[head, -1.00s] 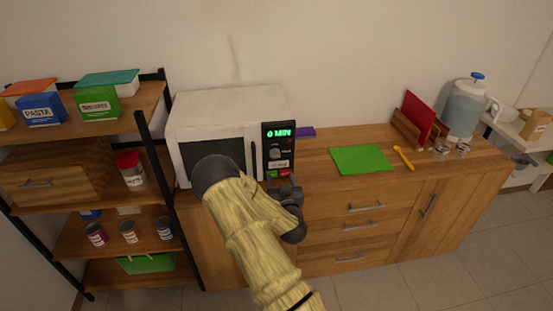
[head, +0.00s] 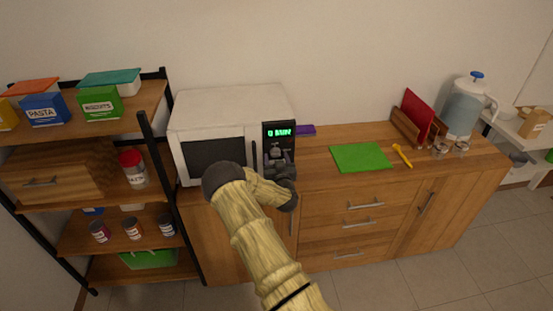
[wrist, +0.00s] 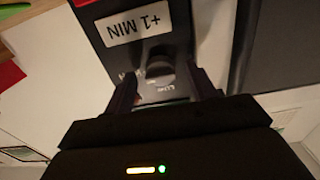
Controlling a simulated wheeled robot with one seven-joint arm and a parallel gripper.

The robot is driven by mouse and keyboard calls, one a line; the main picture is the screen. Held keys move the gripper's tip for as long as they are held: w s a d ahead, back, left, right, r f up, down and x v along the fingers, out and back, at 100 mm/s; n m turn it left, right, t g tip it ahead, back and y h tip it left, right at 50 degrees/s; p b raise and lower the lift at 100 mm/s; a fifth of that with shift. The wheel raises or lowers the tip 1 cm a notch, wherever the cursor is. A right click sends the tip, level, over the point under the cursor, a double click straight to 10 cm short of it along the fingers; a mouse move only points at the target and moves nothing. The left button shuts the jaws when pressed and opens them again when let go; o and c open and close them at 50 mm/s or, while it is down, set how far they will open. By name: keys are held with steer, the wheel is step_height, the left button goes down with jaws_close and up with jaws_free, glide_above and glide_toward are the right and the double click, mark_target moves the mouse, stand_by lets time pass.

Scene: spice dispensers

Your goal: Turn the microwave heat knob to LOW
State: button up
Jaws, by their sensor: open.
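The white microwave (head: 215,108) stands on the wooden cabinet, with a dark control panel (head: 268,140) and a green "0 MIN" display (head: 279,131). In the wrist view the round heat knob (wrist: 160,66) shows on the panel, upside down, with a "LOW" mark by it and the "+1 MIN" label (wrist: 138,24) beyond. My gripper (wrist: 163,88) is open, one finger to each side of the knob's near side. I cannot tell if they touch it. In the head view my gripper (head: 280,160) covers the knob and lower panel.
A shelf rack (head: 160,180) with boxes and cans stands close on the left. A green mat (head: 360,157), a yellow utensil (head: 402,155) and a purple item (head: 305,130) lie on the countertop to the right. Drawers with handles are below.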

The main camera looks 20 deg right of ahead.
steer(key=shift+c, duration=0.3)
steer(key=c, duration=0.9)
